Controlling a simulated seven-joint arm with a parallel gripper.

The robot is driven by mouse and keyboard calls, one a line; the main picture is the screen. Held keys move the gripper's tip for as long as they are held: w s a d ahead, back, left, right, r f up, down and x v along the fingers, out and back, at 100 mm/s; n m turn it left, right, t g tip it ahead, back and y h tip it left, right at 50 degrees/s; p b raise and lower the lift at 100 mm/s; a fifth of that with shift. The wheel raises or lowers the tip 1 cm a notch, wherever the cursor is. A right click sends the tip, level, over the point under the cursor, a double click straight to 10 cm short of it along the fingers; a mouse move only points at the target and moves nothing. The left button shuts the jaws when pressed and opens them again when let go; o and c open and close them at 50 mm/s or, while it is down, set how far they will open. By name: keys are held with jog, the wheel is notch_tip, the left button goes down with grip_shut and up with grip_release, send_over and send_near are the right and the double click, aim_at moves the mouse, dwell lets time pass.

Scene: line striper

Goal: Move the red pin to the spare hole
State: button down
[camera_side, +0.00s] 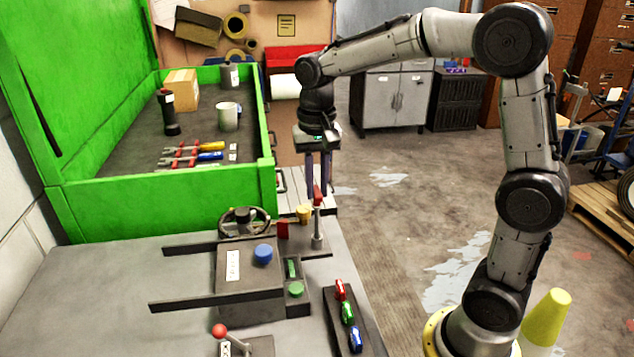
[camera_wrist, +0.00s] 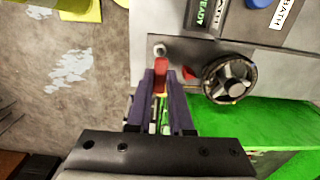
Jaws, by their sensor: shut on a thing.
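In the wrist view the red pin (camera_wrist: 160,82) sits between the fingertips (camera_wrist: 160,88). Below the pin in the side view is a thin grey upright with a wider foot (camera_side: 317,241). I cannot tell whether it is part of the pin or a separate post. A small round metal piece (camera_wrist: 160,49) shows just beyond the fingertips in the wrist view. I cannot make out the spare hole.
A hand wheel (camera_side: 244,221), a red block (camera_side: 282,229) and a yellow knob (camera_side: 303,213) stand close by. The panel carries a blue button (camera_side: 263,253) and a green button (camera_side: 295,289). The green box (camera_side: 165,205) stands behind, with its wall near my gripper.

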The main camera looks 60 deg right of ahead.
jog(key=shift+f, duration=0.9)
jog(key=shift+c, duration=2.1)
grip_release()
jog(key=shift+r, duration=0.15)
jog(key=shift+r, duration=3.4)
